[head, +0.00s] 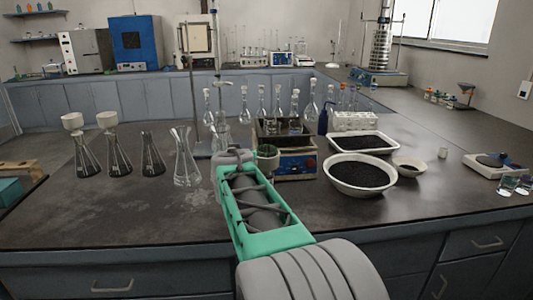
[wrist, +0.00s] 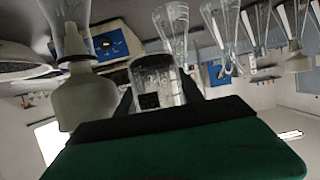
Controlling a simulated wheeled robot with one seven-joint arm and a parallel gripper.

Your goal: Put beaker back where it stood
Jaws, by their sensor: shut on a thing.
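The clear glass beaker (wrist: 152,85), with a dark printed patch on its wall, is between the two black fingers of my gripper (wrist: 160,98) in the wrist view, which looks upside down. My gripper is shut on it. In the head view my green arm reaches over the bench, with the grey gripper end (head: 232,156) between the conical flasks and the blue-fronted device. The arm and gripper hide much of the beaker there, and I cannot make it out surely. Whether its base touches the bench cannot be told.
Conical flasks (head: 186,168) stand to the left. The blue-fronted device (head: 297,164) and black-filled bowl (head: 360,181) are to the right.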

